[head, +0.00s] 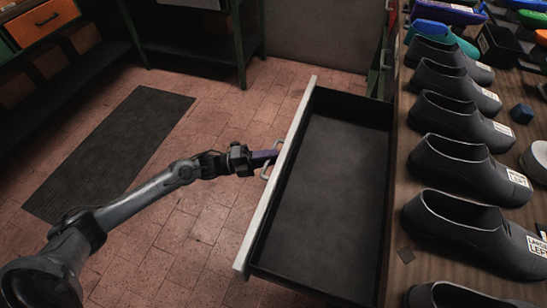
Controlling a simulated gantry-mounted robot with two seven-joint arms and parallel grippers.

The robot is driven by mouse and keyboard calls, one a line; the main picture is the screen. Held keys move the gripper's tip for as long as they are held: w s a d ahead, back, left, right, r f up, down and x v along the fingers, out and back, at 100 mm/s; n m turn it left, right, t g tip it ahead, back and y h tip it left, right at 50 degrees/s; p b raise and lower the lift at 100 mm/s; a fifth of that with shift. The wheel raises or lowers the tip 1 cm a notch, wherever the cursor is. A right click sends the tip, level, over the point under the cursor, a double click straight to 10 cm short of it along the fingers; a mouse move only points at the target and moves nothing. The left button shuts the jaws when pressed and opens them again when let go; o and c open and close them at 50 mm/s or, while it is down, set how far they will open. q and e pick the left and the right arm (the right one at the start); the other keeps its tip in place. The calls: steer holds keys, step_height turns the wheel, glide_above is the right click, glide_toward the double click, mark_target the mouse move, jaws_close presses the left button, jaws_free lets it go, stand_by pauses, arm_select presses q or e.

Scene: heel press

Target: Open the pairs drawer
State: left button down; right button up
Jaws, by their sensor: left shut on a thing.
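The drawer (338,165) stands pulled out from under the worktop on the right, and its dark inside is empty. No label naming it as the pairs drawer can be read. Its pale front panel (285,160) faces left and carries a metal handle (271,164). My left gripper (262,158) comes in from the left and is shut on the handle. My right gripper is not in view.
A wooden worktop (406,170) on the right bears several dark shoes (455,162), some with white labels. A dark mat (110,150) lies on the tiled floor. Shelving with an orange bin (40,22) stands at the upper left.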

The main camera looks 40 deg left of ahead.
arm_select(q)
steer(key=c, duration=1.1)
jaws_free()
steer(key=shift+s+a, duration=0.1)
steer(key=shift+a, duration=0.05)
steer(key=p+v, duration=0.2)
steer(key=v, duration=0.8)
steer(key=shift+s+a, duration=0.2)
